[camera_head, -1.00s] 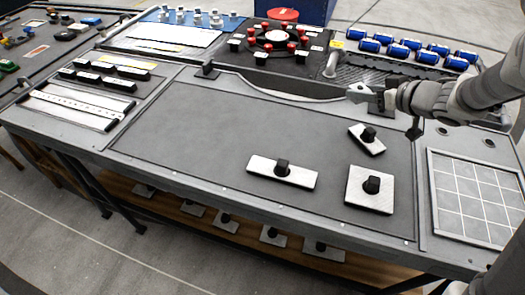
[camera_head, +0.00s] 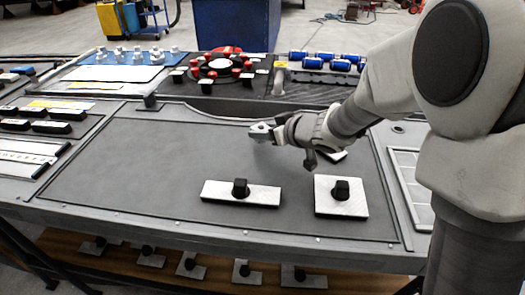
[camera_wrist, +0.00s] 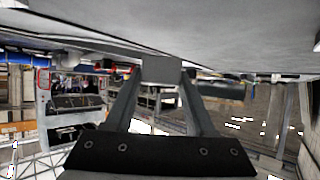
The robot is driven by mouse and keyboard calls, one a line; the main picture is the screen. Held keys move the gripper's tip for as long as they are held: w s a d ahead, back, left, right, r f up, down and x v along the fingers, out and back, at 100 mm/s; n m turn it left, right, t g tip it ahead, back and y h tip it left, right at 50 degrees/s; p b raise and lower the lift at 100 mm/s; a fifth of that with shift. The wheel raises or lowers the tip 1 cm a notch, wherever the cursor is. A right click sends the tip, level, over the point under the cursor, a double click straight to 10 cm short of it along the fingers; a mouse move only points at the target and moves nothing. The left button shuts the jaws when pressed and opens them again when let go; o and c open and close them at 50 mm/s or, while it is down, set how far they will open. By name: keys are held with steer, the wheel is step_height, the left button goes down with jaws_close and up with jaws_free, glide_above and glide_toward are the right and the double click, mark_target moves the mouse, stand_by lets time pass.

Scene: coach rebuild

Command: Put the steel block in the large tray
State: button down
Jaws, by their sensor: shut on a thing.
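My gripper (camera_head: 262,132) is shut on a small grey block (camera_wrist: 162,70), which I take to be the steel block. In the wrist view both fingers press on its sides. In the head view the pale tip of the hand hangs over the far middle part of a large dark grey rimmed area (camera_head: 110,165), probably the large tray. The gap between the block and that surface cannot be judged.
Light plates with black knobs lie on the dark area: a long one (camera_head: 215,191), a square one (camera_head: 340,207), and one (camera_head: 335,156) partly hidden by my arm. Behind are red-knobbed fixtures (camera_head: 222,64) and blue cylinders (camera_head: 317,62). The dark area's left half is clear.

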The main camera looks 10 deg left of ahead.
mark_target(263, 153)
steer(key=shift+a+f+b, duration=0.2)
steer(key=shift+f+b, duration=1.05)
steer(key=shift+f, duration=0.75)
steer(key=shift+f, duration=0.15)
steer(key=shift+c, duration=1.2)
jaws_free()
steer(key=shift+f, duration=0.1)
